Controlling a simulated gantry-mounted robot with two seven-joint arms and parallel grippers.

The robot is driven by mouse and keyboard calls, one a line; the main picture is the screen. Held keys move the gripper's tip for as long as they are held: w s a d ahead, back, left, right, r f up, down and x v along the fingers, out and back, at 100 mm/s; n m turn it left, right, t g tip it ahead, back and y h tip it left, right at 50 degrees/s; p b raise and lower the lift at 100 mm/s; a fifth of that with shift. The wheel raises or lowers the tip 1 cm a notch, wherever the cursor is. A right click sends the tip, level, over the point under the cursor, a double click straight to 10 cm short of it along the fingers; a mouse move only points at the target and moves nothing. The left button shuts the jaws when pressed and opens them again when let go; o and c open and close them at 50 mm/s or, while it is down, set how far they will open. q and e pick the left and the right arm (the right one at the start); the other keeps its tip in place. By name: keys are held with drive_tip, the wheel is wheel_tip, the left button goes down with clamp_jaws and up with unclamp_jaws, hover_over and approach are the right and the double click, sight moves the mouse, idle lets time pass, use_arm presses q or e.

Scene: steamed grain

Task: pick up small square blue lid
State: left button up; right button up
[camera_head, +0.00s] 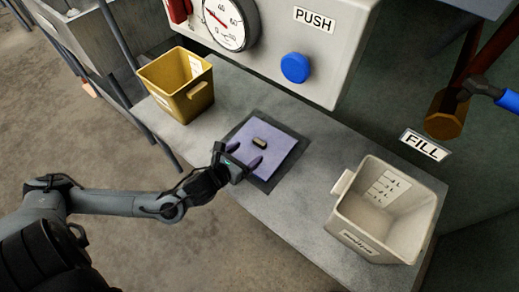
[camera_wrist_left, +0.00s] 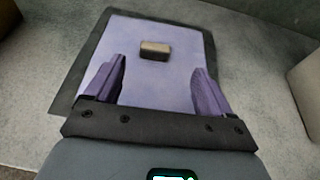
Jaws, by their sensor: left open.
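The square lid (camera_head: 279,146) is blue-purple with a small dark handle (camera_head: 259,142) in its middle. It lies in a dark square frame on the grey counter. My left gripper (camera_head: 246,154) is open over the near left part of the lid, with its purple fingers pointing toward the handle. In the left wrist view the lid (camera_wrist_left: 135,38) and its handle (camera_wrist_left: 155,50) show ahead of and between the two open fingers (camera_wrist_left: 156,80). The handle is not between the fingertips, and the gripper is empty. My right gripper is not in view.
A yellow bin (camera_head: 165,99) stands at the counter's left end. A white measuring bin (camera_head: 347,231) stands at the right. A machine with a gauge (camera_head: 229,22) and a blue button (camera_head: 295,67) rises behind the lid. The counter (camera_head: 315,178) between lid and white bin is clear.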

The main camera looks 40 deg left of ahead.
sight(259, 141)
use_arm(q)
drive_tip(key=shift+b+x, duration=0.3)
drive_tip(key=shift+x, duration=0.9)
drive_tip(key=shift+w+a+f+b, duration=0.15)
drive_tip(key=shift+w+f+b, duration=0.15)
drive_tip(key=shift+w+b, duration=0.15)
drive_tip(key=b+x, duration=0.1)
drive_tip(key=x, duration=0.2)
drive_tip(key=shift+a+b, duration=0.3)
drive_tip(key=shift+b, duration=0.1)
drive_tip(key=shift+w+f, duration=0.1)
drive_tip(key=shift+w, duration=0.5)
drive_tip(key=shift+c, duration=0.2)
drive_tip(key=shift+s, duration=0.1)
drive_tip(key=shift+c, duration=1.1)
drive_tip(key=c, duration=1.1)
drive_tip(key=shift+o, duration=0.2)
